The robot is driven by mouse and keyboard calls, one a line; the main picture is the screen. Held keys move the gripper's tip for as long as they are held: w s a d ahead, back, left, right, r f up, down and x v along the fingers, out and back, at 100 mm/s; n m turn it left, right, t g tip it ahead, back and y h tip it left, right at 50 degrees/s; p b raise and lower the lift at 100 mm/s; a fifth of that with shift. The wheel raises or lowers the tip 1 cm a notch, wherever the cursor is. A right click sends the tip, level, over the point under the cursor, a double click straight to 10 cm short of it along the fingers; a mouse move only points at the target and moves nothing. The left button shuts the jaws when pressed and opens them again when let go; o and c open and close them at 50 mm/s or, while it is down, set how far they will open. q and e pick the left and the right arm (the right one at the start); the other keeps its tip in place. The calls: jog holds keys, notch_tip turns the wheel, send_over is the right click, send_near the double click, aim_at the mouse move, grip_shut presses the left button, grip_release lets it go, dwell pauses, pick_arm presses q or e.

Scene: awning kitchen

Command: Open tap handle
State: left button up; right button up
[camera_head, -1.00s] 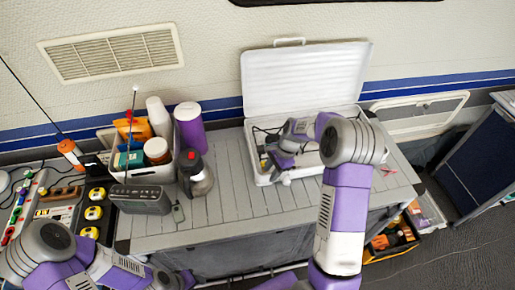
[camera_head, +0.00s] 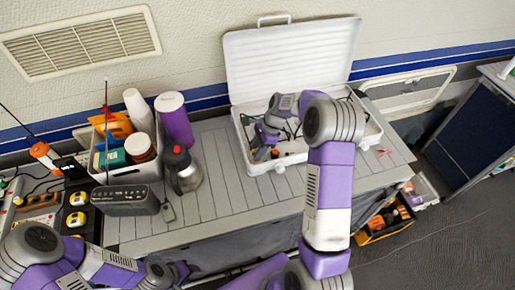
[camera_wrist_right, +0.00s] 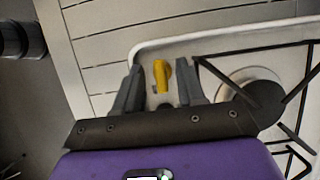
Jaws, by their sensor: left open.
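A small yellow tap handle (camera_wrist_right: 161,76) stands near the pale rim of the stove case in the right wrist view. My right gripper (camera_wrist_right: 160,68) is open, with one finger on each side of the handle and small gaps visible between. In the head view my right gripper (camera_head: 264,150) is low at the front left of the open white stove case (camera_head: 290,159). The handle cannot be made out there. My left gripper (camera_head: 181,271) is open and empty at the bottom, in front of the counter.
The stove's raised lid (camera_head: 290,62) stands behind my right arm. A dark grate and burner (camera_wrist_right: 252,92) lie right of the handle. A coffee pot (camera_head: 182,170), a radio (camera_head: 125,200) and a purple cylinder (camera_head: 175,121) stand left on the counter (camera_head: 215,205). The counter between is clear.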

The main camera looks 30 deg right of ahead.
grip_shut()
